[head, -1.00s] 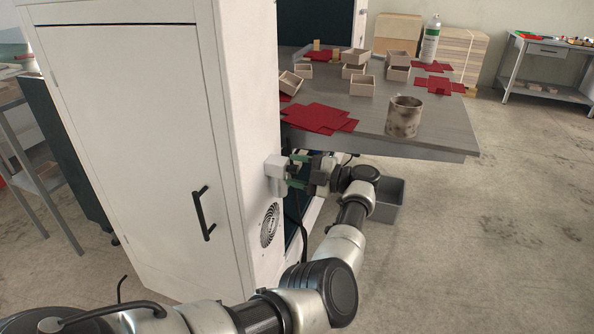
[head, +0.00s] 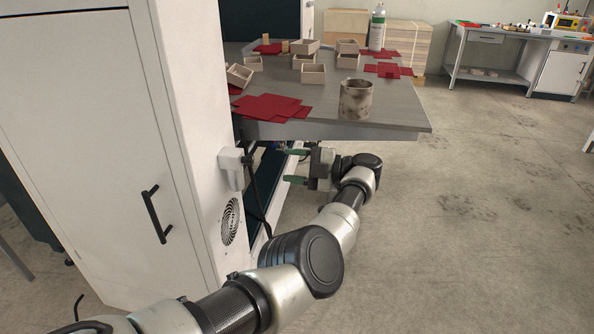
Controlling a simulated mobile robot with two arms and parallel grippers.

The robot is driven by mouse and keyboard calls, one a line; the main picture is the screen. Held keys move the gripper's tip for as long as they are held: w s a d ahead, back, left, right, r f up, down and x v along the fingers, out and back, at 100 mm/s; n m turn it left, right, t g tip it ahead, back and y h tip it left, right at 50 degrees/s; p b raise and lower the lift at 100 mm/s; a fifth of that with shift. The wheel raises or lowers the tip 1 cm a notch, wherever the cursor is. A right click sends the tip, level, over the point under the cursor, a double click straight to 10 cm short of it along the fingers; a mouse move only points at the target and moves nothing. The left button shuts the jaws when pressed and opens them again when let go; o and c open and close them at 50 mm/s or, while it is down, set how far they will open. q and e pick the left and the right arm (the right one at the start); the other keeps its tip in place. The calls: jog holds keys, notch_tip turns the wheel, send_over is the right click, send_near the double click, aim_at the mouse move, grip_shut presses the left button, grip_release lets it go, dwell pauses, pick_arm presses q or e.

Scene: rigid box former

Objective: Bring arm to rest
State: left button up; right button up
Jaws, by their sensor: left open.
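My left arm comes in from the bottom left and reaches past the side of the white cabinet. My left gripper (head: 290,166) is open and empty, with its two green-tipped fingers pointing left. It is below the front edge of the grey table, to the right of a small white box (head: 235,167) mounted on the cabinet's side. A gap shows between the fingertips and that box. My right gripper is not in the picture.
The white cabinet (head: 90,130) with a black handle stands close on the left. The grey table (head: 400,115) carries red flat blanks (head: 270,107), several small open boxes, a stained pot (head: 356,99) and a spray bottle (head: 377,28). The floor (head: 470,240) at right is clear.

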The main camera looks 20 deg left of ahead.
pick_arm(q)
jog(key=shift+d, duration=0.45)
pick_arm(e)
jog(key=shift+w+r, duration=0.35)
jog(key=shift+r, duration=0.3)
